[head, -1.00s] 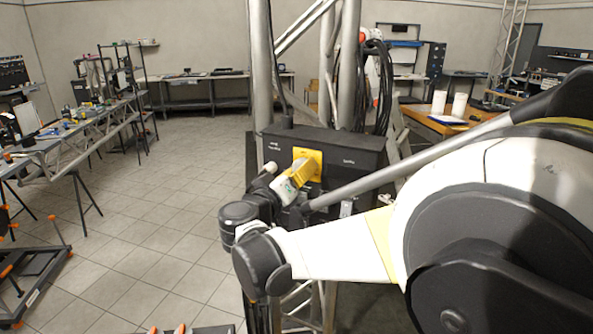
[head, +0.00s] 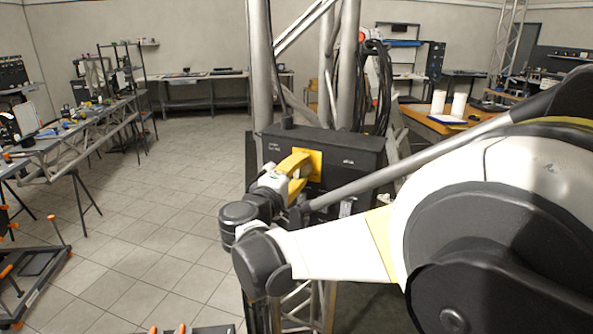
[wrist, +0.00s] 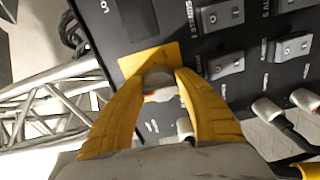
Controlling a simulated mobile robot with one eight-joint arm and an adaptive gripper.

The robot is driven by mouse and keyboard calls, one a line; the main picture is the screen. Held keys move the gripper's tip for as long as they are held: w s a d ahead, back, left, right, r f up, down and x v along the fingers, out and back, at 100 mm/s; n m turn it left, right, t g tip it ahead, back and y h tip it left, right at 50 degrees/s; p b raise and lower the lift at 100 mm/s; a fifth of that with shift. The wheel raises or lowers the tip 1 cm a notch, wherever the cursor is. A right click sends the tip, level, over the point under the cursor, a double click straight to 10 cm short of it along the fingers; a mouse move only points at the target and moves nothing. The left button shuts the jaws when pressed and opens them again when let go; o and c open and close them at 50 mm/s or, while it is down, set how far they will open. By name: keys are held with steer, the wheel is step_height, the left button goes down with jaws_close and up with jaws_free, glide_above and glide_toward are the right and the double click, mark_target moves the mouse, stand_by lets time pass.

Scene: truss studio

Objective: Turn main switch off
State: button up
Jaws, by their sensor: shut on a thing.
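The main switch is a rounded grey knob (wrist: 158,77) on a yellow plate (wrist: 135,62), set in the face of a black box (wrist: 205,52). In the wrist view, my gripper (wrist: 160,80) has its two yellow fingers on either side of the knob, shut on it. A red and white piece shows between the fingers below the knob. In the head view, my gripper (head: 303,170) is at the yellow plate (head: 316,158) on the front of the black box (head: 352,150). The knob itself is hidden there. I cannot tell its exact setting.
Metal truss (wrist: 45,108) is on the left. In the head view, a truss upright (head: 347,65) and hanging black cables (head: 376,90) stand behind the box. The tiled floor (head: 150,215) at left is open.

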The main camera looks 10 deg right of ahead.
steer(key=shift+n, duration=0.7)
steer(key=o, duration=1.2)
steer(key=v, duration=1.2)
